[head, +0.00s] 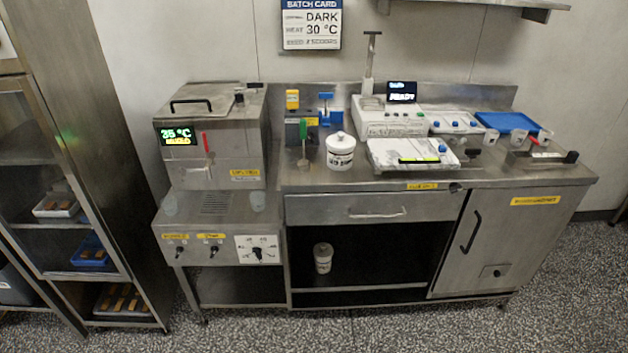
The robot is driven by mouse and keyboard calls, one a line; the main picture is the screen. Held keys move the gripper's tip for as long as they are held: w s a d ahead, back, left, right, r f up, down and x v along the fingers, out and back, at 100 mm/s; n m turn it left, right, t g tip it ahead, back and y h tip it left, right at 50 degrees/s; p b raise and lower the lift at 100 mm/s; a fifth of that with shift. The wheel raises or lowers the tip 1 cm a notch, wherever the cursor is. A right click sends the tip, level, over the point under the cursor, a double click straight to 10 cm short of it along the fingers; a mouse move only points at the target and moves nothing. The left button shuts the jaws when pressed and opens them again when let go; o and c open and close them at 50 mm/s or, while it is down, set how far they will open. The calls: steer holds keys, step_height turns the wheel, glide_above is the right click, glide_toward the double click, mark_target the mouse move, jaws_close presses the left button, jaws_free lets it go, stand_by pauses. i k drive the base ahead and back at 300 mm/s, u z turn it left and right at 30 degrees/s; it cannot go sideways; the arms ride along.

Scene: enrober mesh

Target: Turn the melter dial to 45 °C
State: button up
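The melter (212,140) is a steel box with a black lid handle, standing at the left end of the steel bench. Its green display (178,134) reads 35 °C, with a smaller yellow line below that is hard to read. The dial (258,253) is a black knob on a white scale plate, on the front panel below the melter. Its pointer looks to be near the top, but the scale numbers are too small to read. My gripper is not in view.
Two black switches (212,250) with yellow labels sit left of the dial. A rack (62,170) with trays stands at the left. The speckled floor in front is clear.

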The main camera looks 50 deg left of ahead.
mark_target(257, 251)
steer(key=z, duration=1.7)
steer(key=k, duration=0.1)
steer(key=u, duration=3.5)
steer(key=k, duration=0.6)
steer(key=z, duration=0.15)
steer(key=i, duration=0.6)
steer(key=u, duration=0.15)
